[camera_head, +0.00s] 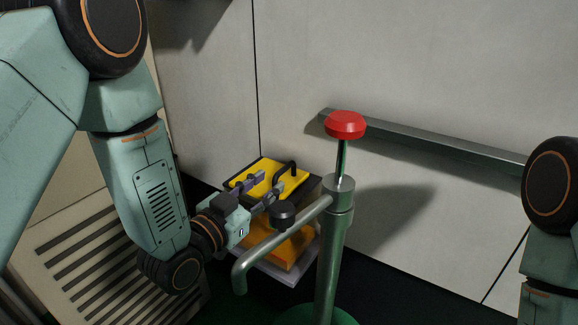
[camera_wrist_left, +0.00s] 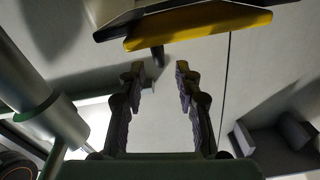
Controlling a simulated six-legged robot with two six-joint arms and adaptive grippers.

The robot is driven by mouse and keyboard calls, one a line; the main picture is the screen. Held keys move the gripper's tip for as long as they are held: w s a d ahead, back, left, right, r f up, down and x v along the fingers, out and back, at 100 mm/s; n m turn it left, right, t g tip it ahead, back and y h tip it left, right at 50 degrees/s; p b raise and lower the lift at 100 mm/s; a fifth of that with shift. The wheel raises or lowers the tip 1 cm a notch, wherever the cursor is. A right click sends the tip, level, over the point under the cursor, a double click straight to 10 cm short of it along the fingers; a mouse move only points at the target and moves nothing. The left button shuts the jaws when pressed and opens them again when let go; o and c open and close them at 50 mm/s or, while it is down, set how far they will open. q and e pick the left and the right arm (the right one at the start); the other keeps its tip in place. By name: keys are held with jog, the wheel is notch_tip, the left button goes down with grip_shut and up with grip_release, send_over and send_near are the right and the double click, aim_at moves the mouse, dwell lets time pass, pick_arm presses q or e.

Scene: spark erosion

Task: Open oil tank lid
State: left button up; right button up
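The oil tank (camera_head: 287,246) is an orange-yellow box low against the wall in the head view. Its lid (camera_head: 254,173) is yellow with dark edges and carries a black arched handle (camera_head: 286,170). My left gripper (camera_head: 270,184) is over the lid, with its fingers by the handle. In the left wrist view the two fingers (camera_wrist_left: 160,68) are apart. A dark bar end, likely the handle (camera_wrist_left: 158,57), shows between and beyond their tips; I cannot tell if they touch it. A yellow and dark edge, likely the lid (camera_wrist_left: 200,25), spans the top. My right gripper is out of view.
A green post (camera_head: 333,255) with a red knob (camera_head: 345,124) and a bent side spout (camera_head: 270,245) stands just right of and before the tank. A metal rail (camera_head: 430,149) runs along the wall. A slatted panel (camera_head: 90,250) is at left. My right arm shows at the right edge.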

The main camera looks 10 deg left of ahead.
aim_at(279, 173)
pick_arm(q)
jog(key=shift+w+d+r, duration=0.1)
jog(key=shift+w+d, duration=0.25)
jog(key=shift+w+d+r, duration=0.1)
jog(key=shift+w, duration=0.25)
jog(key=x, duration=0.1)
jog(key=b+x, duration=0.1)
jog(key=x, duration=0.3)
jog(key=shift+w+f, duration=0.1)
jog(key=shift+f, duration=0.15)
jog(key=shift+w+r, duration=0.1)
jog(key=shift+w, duration=0.05)
jog(key=shift+r, duration=0.1)
jog(key=shift+w, duration=0.2)
jog(key=shift+s, duration=0.1)
grip_shut()
